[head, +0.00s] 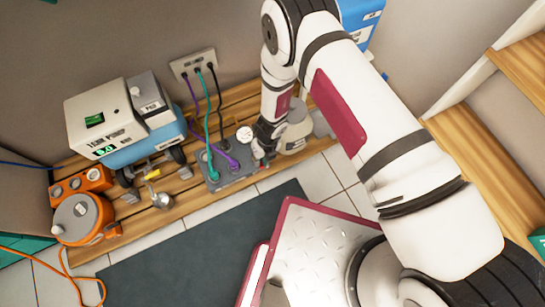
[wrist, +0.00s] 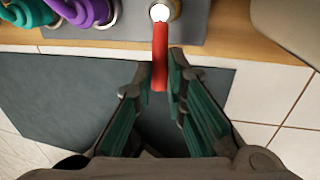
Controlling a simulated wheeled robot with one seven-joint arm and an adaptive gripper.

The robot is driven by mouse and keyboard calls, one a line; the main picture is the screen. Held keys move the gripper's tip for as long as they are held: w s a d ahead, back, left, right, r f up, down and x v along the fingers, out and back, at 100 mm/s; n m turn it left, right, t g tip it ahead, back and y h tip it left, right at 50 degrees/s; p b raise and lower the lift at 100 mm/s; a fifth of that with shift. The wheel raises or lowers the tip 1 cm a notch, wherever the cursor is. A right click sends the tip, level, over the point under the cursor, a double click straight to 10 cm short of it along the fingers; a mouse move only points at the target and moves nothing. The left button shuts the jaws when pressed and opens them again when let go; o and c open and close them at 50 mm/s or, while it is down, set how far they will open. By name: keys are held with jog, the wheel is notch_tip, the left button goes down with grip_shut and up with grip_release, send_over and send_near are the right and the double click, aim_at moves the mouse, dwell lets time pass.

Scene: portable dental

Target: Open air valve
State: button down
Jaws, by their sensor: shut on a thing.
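The air valve's red lever (wrist: 160,60) points toward me from a round white-capped pivot in the wrist view. It stands on a grey manifold block (head: 222,180), which has purple and green hoses plugged into it. My gripper (wrist: 162,78) has its two teal-padded fingers closed around the red lever, one finger on each side. In the head view my gripper (head: 264,150) reaches down at the right end of the manifold, beside a small round white gauge (head: 244,133). There the lever is mostly hidden by my gripper.
A wooden slatted bench (head: 160,222) carries the manifold, a white and blue machine (head: 122,125) and an orange reel (head: 80,215). Hoses run up to a wall plate (head: 193,64). A dark mat (head: 190,262) lies on the tiled floor in front.

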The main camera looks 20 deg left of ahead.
dwell(0.5)
jog(key=c, duration=1.6)
grip_release()
jog(key=shift+c, duration=0.2)
notch_tip(320, 180, up, 12)
jog(key=w+d, duration=0.1)
jog(key=shift+w+d, duration=0.25)
jog(key=shift+d, duration=0.05)
jog(key=shift+f, duration=0.1)
